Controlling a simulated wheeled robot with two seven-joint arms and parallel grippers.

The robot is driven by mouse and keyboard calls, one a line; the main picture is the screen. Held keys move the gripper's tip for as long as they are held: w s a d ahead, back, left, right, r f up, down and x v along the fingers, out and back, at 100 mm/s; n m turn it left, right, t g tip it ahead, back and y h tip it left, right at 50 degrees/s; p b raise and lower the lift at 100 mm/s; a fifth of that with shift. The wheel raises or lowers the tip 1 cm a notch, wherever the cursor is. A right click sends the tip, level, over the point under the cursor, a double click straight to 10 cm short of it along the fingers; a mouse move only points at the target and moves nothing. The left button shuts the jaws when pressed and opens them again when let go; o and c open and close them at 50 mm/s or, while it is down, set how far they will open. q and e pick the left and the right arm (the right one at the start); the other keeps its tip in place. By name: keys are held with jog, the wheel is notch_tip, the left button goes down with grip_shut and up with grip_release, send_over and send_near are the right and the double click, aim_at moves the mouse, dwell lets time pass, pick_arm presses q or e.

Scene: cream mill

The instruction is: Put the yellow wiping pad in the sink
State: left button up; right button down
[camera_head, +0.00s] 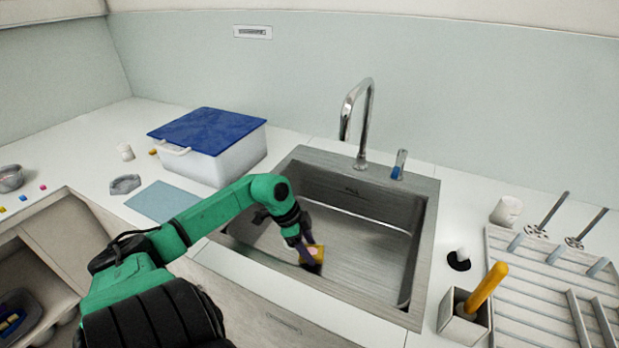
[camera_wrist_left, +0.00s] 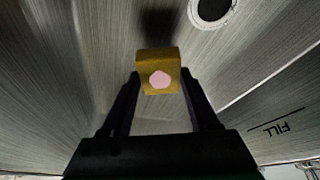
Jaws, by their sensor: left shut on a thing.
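The yellow wiping pad (camera_wrist_left: 158,60) is a small block with a pink round spot on the face toward the wrist camera. My left gripper (camera_wrist_left: 159,82) is shut on it, one finger on each side. In the head view the pad (camera_head: 316,252) shows at the tip of my left gripper (camera_head: 311,258), inside the outline of the steel sink (camera_head: 428,225). The sink's brushed steel and round drain (camera_wrist_left: 210,10) show beyond the pad in the wrist view. I cannot tell whether the pad touches the sink floor. My right gripper is not in view.
A tall faucet (camera_head: 368,115) stands behind the sink. A white box with a blue lid (camera_head: 208,130) and a light blue mat (camera_head: 165,201) are on the left. A holder with a yellow handle (camera_head: 487,287) and a drying rack (camera_head: 535,270) are on the right.

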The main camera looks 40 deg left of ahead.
pick_arm(q)
jog(key=shift+d+f, duration=0.1)
jog(key=shift+f, duration=1.35)
jog(key=o, duration=1.3)
jog(key=shift+f, duration=0.1)
jog(key=shift+r, duration=0.2)
jog(key=v, duration=1.2)
